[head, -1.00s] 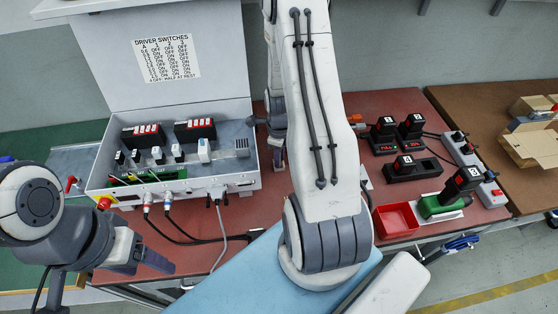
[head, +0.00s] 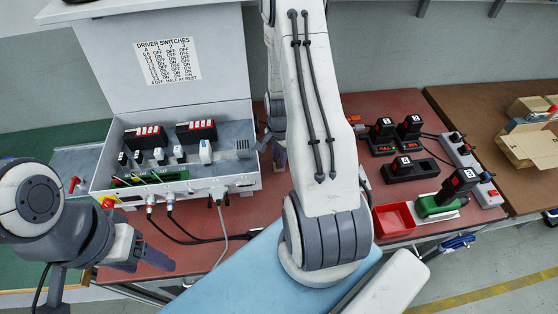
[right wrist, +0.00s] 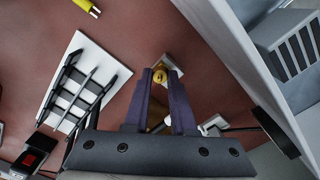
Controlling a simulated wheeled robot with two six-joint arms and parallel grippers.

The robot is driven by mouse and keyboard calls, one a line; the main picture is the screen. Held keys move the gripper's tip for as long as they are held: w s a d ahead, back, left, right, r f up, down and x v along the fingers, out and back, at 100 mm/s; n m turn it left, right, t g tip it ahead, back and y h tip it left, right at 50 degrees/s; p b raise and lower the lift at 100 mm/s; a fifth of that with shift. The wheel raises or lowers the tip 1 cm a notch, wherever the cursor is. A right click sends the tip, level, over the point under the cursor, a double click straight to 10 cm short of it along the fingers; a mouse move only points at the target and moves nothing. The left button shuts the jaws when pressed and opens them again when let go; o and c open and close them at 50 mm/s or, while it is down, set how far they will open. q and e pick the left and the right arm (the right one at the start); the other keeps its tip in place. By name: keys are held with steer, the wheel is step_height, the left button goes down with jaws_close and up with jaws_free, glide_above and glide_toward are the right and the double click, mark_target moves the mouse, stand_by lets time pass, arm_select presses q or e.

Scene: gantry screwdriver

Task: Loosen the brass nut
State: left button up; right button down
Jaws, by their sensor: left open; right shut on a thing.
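The brass nut (right wrist: 160,76) shows in the right wrist view as a small round brass piece between the fingertips, in front of a small pale plate (right wrist: 172,66). My right gripper (right wrist: 161,82) is shut on it, one dark finger on each side. In the head view my right gripper (head: 280,158) shows only partly beside the grey box, and my own arm hides the nut. My left gripper (head: 155,261) is open and empty, over the front left of the red bench top.
The open grey box (head: 250,178) with driver boards stands close left of my right gripper. A black rack (right wrist: 75,93) on a white plate lies beside it in the wrist view. A red tray (head: 394,218) and black battery packs (head: 409,168) stand right.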

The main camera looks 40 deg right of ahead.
steer(key=n, duration=0.4)
steer(key=shift+n, duration=0.4)
steer(key=n+p, duration=0.1)
steer(key=n, duration=0.7)
steer(key=shift+n, duration=0.4)
steer(key=n, duration=0.2)
steer(key=shift+w+n+p, duration=0.1)
steer(key=shift+n+p, duration=0.2)
steer(key=shift+n, duration=0.1)
steer(key=c, duration=1)
jaws_free()
